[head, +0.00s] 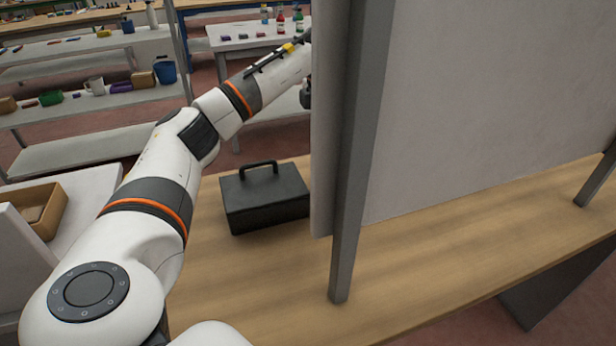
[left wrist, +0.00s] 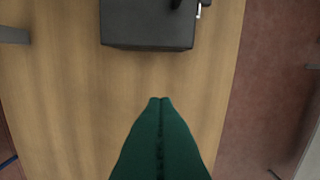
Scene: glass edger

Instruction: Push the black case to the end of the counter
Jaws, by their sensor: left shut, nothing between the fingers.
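The black case (head: 264,199) stands on the wooden counter (head: 240,280), with its handle up, just left of a grey upright post and panel in the head view. Its near part also shows at the top of the left wrist view (left wrist: 148,25). My left arm reaches in from the left and over past the case; its gripper is hidden behind the panel in the head view. In the left wrist view my left gripper (left wrist: 160,100) is shut and empty, its green fingers together above the counter, apart from the case in the picture. My right gripper is not in view.
A large pale panel (head: 490,100) on grey posts (head: 352,180) stands on the counter right of the case. The counter top is bare in front. Shelves (head: 80,155) with cups and small boxes stand at the back left. A brown tray (head: 40,208) lies at the left.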

